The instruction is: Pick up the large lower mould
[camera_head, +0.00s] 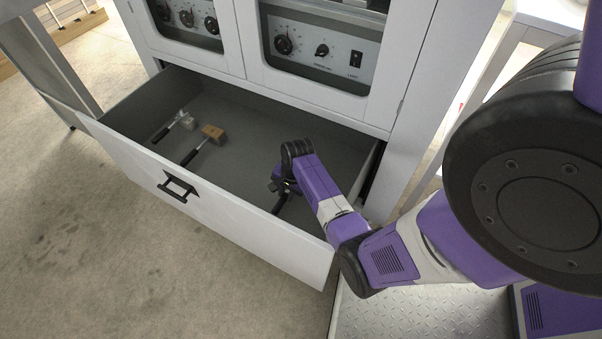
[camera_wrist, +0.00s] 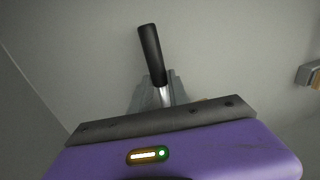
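A black-handled tool (camera_wrist: 152,52) lies on the drawer floor in the wrist view, with a short metal shank. A grey piece (camera_wrist: 143,96) shows around its shank, partly hidden behind the wrist housing; I cannot tell whether this is the large lower mould. In the head view its dark handle (camera_head: 281,203) shows just below my gripper (camera_head: 283,184). My gripper reaches down into the right part of the drawer, over this tool. Its fingertips are not clear in either view, so I cannot tell whether they are apart or touching the tool.
The open drawer (camera_head: 225,217) has a tall white front. Left of my gripper lie a wooden block with a black handle (camera_head: 212,133) and a pale block with a black handle (camera_head: 187,122). The cabinet (camera_head: 398,85) stands close behind. The drawer's middle floor is clear.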

